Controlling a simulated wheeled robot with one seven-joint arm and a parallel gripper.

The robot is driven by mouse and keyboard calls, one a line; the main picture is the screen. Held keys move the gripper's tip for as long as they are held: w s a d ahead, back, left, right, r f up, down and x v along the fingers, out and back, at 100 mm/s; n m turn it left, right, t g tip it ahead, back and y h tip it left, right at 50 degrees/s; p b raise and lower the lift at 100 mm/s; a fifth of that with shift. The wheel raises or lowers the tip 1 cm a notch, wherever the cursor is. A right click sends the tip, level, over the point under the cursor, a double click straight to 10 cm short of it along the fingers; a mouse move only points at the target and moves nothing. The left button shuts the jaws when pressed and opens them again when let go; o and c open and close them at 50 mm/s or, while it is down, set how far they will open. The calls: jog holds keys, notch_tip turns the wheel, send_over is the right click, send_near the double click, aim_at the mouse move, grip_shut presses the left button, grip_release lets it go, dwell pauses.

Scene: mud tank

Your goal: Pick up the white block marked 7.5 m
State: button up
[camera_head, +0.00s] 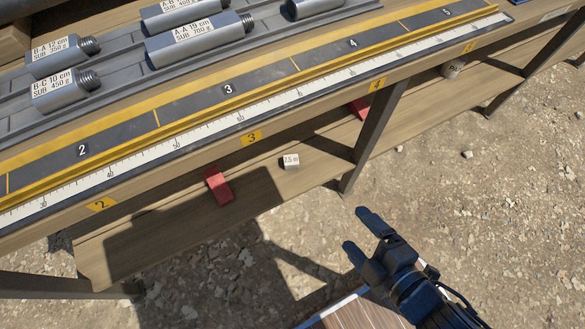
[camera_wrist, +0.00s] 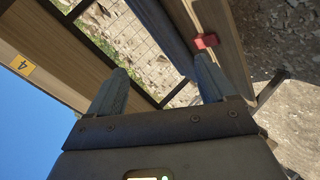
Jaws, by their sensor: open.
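A small white block (camera_head: 290,162) with a dark printed mark ending in "5 m" sits on the lower wooden shelf of the bench in the head view. Its first digit is too small to read surely. My gripper (camera_head: 362,236) is open and empty, to the right of and nearer than the block, over the gravel in the picture. It is clearly apart from the block. In the wrist view the two fingers of my gripper (camera_wrist: 160,82) stand wide apart with nothing between them. I cannot make out the white block in the wrist view.
A red block (camera_head: 219,186) lies left of the white block on the lower shelf (camera_head: 130,250). Another red block (camera_head: 359,107) lies farther back, and one shows in the wrist view (camera_wrist: 206,41). A bench leg (camera_head: 372,138) and the overhanging bench top (camera_head: 300,112) border the shelf opening.

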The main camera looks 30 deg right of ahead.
jog(key=w+f+n+h+b, duration=0.1)
jog(key=w+f+n+b, duration=0.6)
jog(key=f, duration=0.6)
jog(key=n+h+b, duration=0.3)
jog(key=n+b, duration=0.4)
jog(key=n, duration=0.1)
send_near(292, 165)
jog(key=w+n, duration=0.1)
jog(key=w+f+n+b, duration=0.1)
jog(key=w+f+n+h, duration=0.1)
jog(key=shift+w+d+f+n+b, duration=0.15)
jog(key=shift+w+d+n+b, duration=0.15)
jog(key=shift+w+b, duration=0.05)
jog(key=shift+b+x, duration=0.45)
jog(key=shift+x, duration=0.8)
jog(key=b+x, duration=0.2)
jog(key=x, duration=0.2)
jog(key=shift+w+d+f, duration=0.1)
jog(key=shift+w+d, duration=0.05)
jog(key=shift+w, duration=0.1)
jog(key=shift+w+d+b, duration=0.15)
jog(key=shift+w+b, duration=0.2)
jog(key=shift+w, duration=0.1)
jog(key=shift+c, duration=0.2)
jog(key=c, duration=1)
